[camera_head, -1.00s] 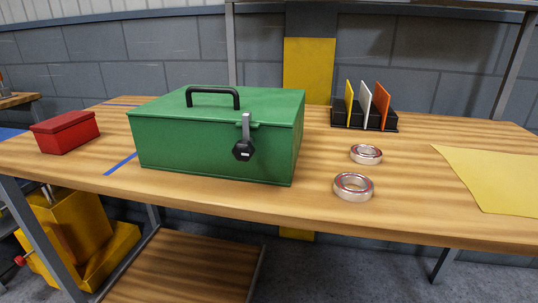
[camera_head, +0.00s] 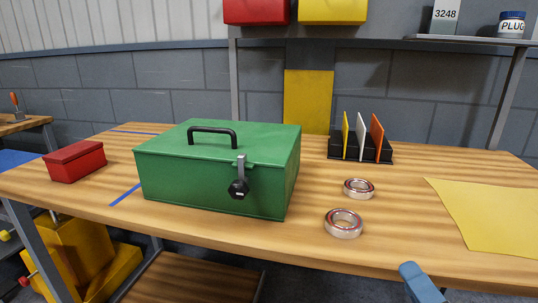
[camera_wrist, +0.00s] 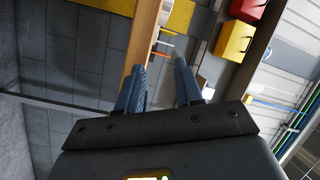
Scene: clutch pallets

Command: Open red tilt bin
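The red tilt bin (camera_head: 256,10) is at the top edge of the head view, above the shelf bar, with its upper part cut off. It also shows at the top of the wrist view (camera_wrist: 248,10), tilted by the camera's roll, beside the yellow bin. Whether it is open cannot be told. My gripper (camera_wrist: 160,64) has its two blue fingers apart with nothing between them, well away from the bin. One blue finger tip (camera_head: 420,282) shows at the bottom right of the head view, in front of the bench.
A yellow bin (camera_head: 332,10) hangs beside the red one. A shelf (camera_head: 450,40) at right bears a labelled box and a PLUG jar (camera_head: 511,24). The bench holds a green toolbox (camera_head: 215,180), a red box (camera_head: 75,162), two bearings and a divider rack (camera_head: 360,150).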

